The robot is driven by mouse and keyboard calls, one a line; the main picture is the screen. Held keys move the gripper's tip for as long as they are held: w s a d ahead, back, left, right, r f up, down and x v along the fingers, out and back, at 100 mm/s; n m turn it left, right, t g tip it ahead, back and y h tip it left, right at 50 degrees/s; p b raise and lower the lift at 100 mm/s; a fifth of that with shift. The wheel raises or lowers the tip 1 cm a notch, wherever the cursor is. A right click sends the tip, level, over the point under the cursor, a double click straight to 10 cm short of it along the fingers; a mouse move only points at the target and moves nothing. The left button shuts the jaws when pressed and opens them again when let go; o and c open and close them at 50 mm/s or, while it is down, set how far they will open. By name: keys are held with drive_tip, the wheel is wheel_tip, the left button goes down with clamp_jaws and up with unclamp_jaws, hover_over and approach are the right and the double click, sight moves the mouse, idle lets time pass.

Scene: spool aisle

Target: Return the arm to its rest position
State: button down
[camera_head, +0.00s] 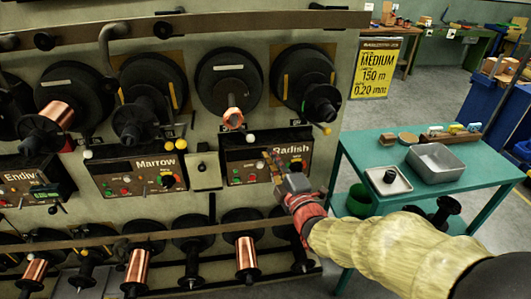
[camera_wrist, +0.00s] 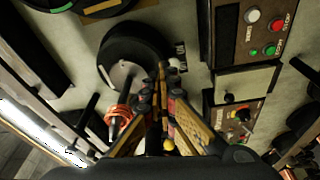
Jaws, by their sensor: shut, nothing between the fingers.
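My arm reaches in from the lower right of the head view, its forearm in a pale yellow sleeve. My gripper (camera_head: 268,158) is shut and empty in front of the panel labelled Radish (camera_head: 240,168). In the wrist view my gripper (camera_wrist: 163,70) shows with its fingertips together, pointing at the machine face. A black disc (camera_head: 230,82) with a copper-coloured piece below it is above and left of the gripper. In the wrist view that black disc (camera_wrist: 130,58) lies behind the fingers.
Panels labelled Marrow (camera_head: 140,175) and Endive (camera_head: 30,185) are to the left. A rail with several spools runs below. A green table (camera_head: 365,150) at right holds a metal bin (camera_head: 436,163) and a tray (camera_head: 388,181), close beside my forearm. Open floor (camera_head: 420,95) lies behind the table.

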idle(0.4)
drive_tip(key=s+d+f+m+g+h, duration=0.1)
drive_tip(key=d+f+m+g+h, duration=0.15)
drive_tip(key=f, duration=0.35)
drive_tip(key=s+d+f+m+g+h, duration=0.1)
drive_tip(key=s+f+m+g, duration=0.2)
drive_tip(key=f, duration=0.4)
drive_tip(key=s+d+f+m+g+h, duration=0.2)
drive_tip(key=s+d+f+m+g, duration=0.15)
drive_tip(key=s+m, duration=0.3)
drive_tip(key=s+d+r+m+g, duration=0.2)
drive_tip(key=s+r+m+g, duration=0.15)
drive_tip(key=s, duration=0.55)
drive_tip(key=s+d+r+m+g, duration=0.2)
drive_tip(key=s+d+r+m, duration=0.15)
drive_tip(key=s, duration=0.55)
drive_tip(key=s+d+r+t+p, duration=0.1)
drive_tip(key=s+r+t, duration=0.1)
drive_tip(key=r, duration=0.6)
drive_tip(key=shift+s+r+m+h, duration=0.15)
drive_tip(key=shift+s+m+h, duration=0.2)
drive_tip(key=shift+s, duration=0.25)
